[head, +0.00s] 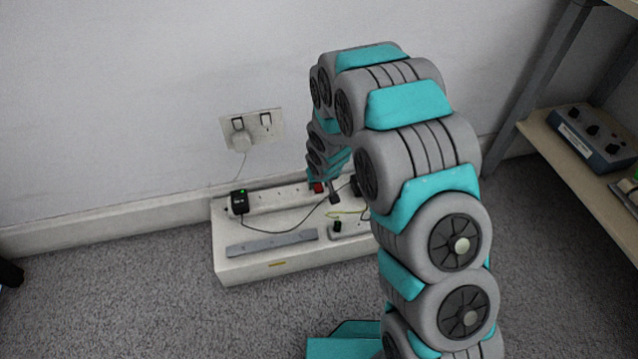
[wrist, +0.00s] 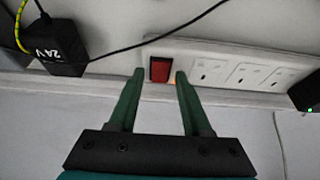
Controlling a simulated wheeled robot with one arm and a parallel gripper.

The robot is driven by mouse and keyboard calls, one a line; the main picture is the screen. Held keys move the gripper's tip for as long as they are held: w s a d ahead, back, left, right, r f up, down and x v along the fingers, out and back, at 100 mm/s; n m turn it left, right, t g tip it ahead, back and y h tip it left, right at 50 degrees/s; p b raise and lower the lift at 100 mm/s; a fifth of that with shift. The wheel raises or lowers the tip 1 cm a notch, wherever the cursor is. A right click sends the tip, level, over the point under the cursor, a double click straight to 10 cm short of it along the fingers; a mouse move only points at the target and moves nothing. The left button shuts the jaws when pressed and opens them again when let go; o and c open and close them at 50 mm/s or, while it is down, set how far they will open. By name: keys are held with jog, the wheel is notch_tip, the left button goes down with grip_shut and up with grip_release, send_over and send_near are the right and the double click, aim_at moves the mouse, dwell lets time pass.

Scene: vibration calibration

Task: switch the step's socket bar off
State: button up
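The white step (head: 228,268) stands on the carpet against the wall. The white socket bar (head: 280,198) runs along its back and also shows in the wrist view (wrist: 255,58) with several sockets. Its red rocker switch (head: 318,187) sits between my fingertips in the wrist view (wrist: 160,69). A small orange glow shows beside the switch. My gripper (wrist: 160,76) is open and empty, one finger to each side of the switch. I cannot tell whether the fingers touch the bar. In the head view my gripper is partly hidden by my arm.
A black adapter with a green light (head: 240,202) is plugged into the bar's left end. A black 24V adapter (wrist: 57,50) and cables lie near my gripper. A grey strip (head: 272,243) lies on the step's front. A wall socket (head: 252,129) is above; a shelf (head: 570,150) stands right.

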grip_shut()
dwell(0.3)
jog(key=p, duration=0.1)
jog(key=g+p, duration=0.1)
jog(key=p, duration=0.1)
jog(key=shift+w+a+r, duration=0.2)
jog(key=shift+r, duration=0.2)
jog(key=shift+w+f+g+p, duration=0.1)
jog(key=shift+w+g+p, duration=0.1)
jog(key=shift+g+p, duration=0.4)
jog(key=shift+f+h+p, duration=0.15)
jog(key=shift+h+p, duration=0.25)
jog(key=shift+p, duration=0.2)
jog(key=shift+o, duration=1)
grip_release()
